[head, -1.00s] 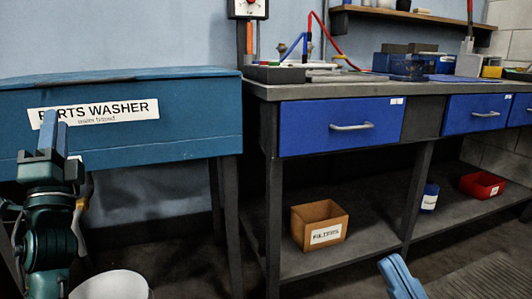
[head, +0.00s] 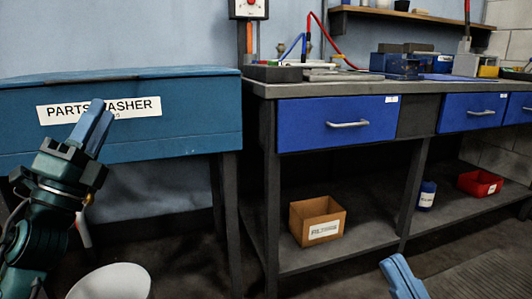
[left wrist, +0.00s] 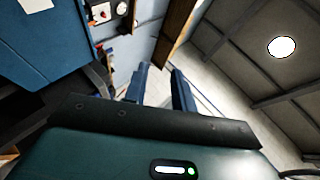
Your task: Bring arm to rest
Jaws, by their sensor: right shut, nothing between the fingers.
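My left gripper (head: 99,108) is raised at the left of the head view, in front of the parts washer. Its blue fingers point up and slightly right, and its arm comes in from the lower left. In the left wrist view the two fingers (left wrist: 160,72) stand apart with nothing between them. My right gripper (head: 394,262) shows at the bottom edge, right of the middle, with its blue fingers together and nothing held. Most of the right arm is out of view.
The blue parts washer (head: 190,135) stands behind my left gripper. A workbench (head: 420,88) with blue drawers stands to the right. A filters box (head: 303,235), a blue container (head: 427,195) and a red bin (head: 480,183) are on its lower shelf. A white round container (head: 112,282) is at lower left.

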